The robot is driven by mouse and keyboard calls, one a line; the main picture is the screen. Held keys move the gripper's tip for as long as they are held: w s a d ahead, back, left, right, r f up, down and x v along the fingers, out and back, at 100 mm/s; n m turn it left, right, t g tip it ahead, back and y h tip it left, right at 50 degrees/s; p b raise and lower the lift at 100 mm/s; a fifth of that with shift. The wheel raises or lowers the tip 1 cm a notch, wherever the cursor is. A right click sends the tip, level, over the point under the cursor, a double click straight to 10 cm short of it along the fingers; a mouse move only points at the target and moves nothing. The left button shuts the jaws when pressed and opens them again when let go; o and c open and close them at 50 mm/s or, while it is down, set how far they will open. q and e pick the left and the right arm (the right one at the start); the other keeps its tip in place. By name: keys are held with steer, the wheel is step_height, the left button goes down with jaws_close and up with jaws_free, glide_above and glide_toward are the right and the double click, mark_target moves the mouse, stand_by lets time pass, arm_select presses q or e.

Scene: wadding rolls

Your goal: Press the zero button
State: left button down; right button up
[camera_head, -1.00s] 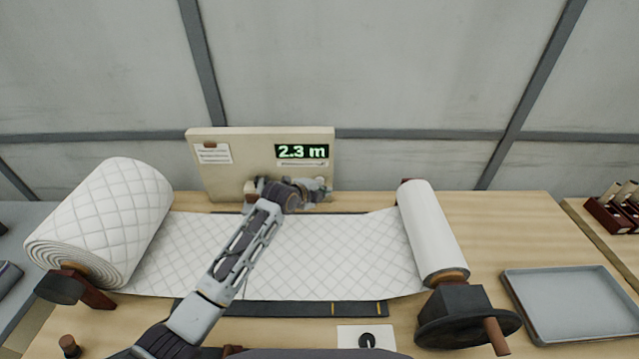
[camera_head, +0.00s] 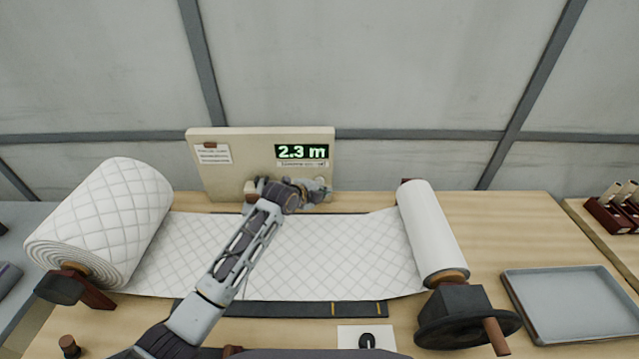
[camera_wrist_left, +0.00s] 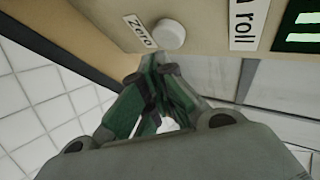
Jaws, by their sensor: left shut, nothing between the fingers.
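The zero button is a round white knob (camera_wrist_left: 171,35) beside a "Zero" label (camera_wrist_left: 140,31) on the beige panel (camera_head: 240,170). My left gripper (camera_head: 324,190) is in front of the panel's lower right part and largely hides the button there. In the left wrist view its fingers (camera_wrist_left: 160,68) are shut and empty, with the tips just below the button. I cannot tell whether they touch it. My right gripper is not in view.
Quilted wadding (camera_head: 330,250) spans the table under my left arm, between a thick roll (camera_head: 100,220) at left and a thinner roll (camera_head: 430,230) at right. A crank (camera_head: 470,320) stands at front right. A grey tray (camera_head: 570,305) lies farther right.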

arm_select(q)
steer(key=shift+w, duration=0.9)
stand_by(1.4)
steer(key=shift+s, duration=0.1)
stand_by(0.4)
steer(key=shift+s+p, duration=0.6)
steer(key=shift+s, duration=0.2)
steer(key=s+p, duration=0.3)
steer(key=s, duration=0.2)
steer(key=shift+p, duration=0.4)
